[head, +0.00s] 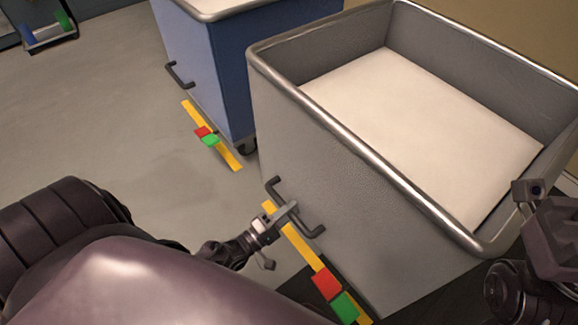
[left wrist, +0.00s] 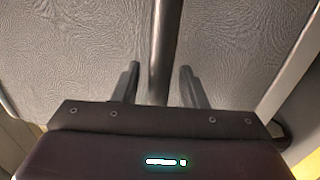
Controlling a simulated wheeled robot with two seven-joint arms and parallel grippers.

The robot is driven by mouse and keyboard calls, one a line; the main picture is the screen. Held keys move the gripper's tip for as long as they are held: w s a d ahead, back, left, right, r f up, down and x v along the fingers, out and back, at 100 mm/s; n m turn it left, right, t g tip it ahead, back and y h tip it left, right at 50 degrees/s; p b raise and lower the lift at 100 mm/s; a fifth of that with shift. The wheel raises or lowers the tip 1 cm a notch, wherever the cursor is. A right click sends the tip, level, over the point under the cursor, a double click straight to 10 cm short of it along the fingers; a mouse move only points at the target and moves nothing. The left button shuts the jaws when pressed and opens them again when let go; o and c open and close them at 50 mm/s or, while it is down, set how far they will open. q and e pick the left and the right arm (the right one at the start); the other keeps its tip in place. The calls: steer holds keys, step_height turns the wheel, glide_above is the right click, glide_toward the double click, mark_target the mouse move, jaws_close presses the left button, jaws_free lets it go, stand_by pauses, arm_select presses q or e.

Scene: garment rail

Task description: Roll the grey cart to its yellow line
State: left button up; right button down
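The grey cart (head: 310,128) stands at the right in the head view, its bottom edge close beside a yellow line (head: 300,243) on the floor. A dark handle (head: 310,229) sticks out from its near side. My left gripper (head: 283,214) is at this handle. In the left wrist view the two fingers (left wrist: 160,75) stand apart on either side of the handle bar (left wrist: 163,45), with gaps visible, and the cart's grey wall is beyond. My right gripper (head: 528,192) is by the cart's near right corner; its fingers do not show clearly.
A blue cart (head: 225,60) stands behind, beside its own yellow line (head: 225,155) with red and green patches. Red (head: 326,283) and green (head: 345,306) patches also lie on the grey cart's line. Open floor (head: 90,110) is at the left.

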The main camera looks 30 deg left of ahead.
arm_select(q)
steer(key=p+v, duration=0.1)
steer(key=v, duration=0.6)
steer(key=shift+s, duration=0.4)
steer(key=shift+a, duration=0.15)
steer(key=shift+s, duration=0.1)
